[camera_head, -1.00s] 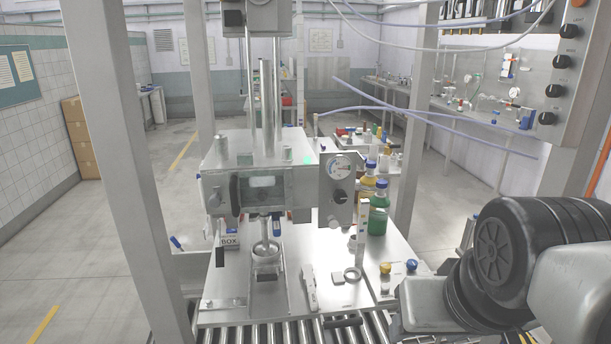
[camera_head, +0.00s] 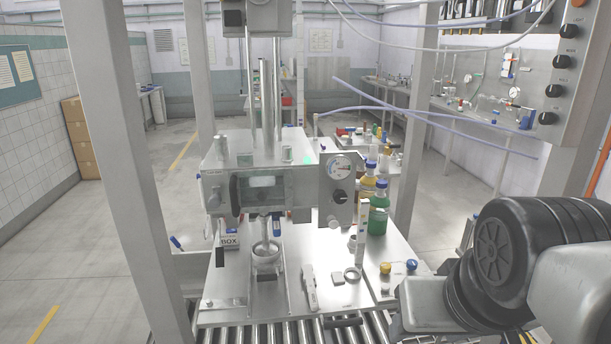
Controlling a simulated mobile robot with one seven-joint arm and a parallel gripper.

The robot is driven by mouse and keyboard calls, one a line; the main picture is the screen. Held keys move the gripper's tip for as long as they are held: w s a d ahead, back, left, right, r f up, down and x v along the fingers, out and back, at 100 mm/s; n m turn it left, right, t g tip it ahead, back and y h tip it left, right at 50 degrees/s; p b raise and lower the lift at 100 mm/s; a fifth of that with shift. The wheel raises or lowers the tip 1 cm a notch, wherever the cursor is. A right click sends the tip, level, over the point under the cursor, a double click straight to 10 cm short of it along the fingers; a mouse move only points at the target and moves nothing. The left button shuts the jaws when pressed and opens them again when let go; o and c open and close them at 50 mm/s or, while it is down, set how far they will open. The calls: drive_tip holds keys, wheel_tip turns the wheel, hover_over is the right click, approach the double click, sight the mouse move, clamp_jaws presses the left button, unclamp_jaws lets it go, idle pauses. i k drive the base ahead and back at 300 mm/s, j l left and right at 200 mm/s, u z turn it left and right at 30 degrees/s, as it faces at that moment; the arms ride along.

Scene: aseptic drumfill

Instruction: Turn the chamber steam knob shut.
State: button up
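A black knob (camera_head: 341,197) sits on a grey panel (camera_head: 327,178) below a round dial gauge (camera_head: 340,167), on the right side of the metal filling chamber (camera_head: 262,190). I take it for the chamber steam knob, but no label is readable. A smaller light knob (camera_head: 334,221) is below it on the same panel. My gripper is not in view. Only thick links of my arm show at the lower right, well to the right of the panel, and nothing touches the knob.
Green (camera_head: 378,214) and yellow (camera_head: 366,190) bottles with blue caps stand close right of the panel. A box (camera_head: 229,238) and small tools lie on the metal table (camera_head: 400,254). A grey post (camera_head: 411,130) rises behind. A control box (camera_head: 570,70) with several black knobs hangs upper right.

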sight(340, 196)
drive_tip(key=i+l+u, duration=0.15)
drive_tip(key=u, duration=0.3)
drive_tip(key=i+l+u, duration=0.2)
drive_tip(key=u, duration=0.25)
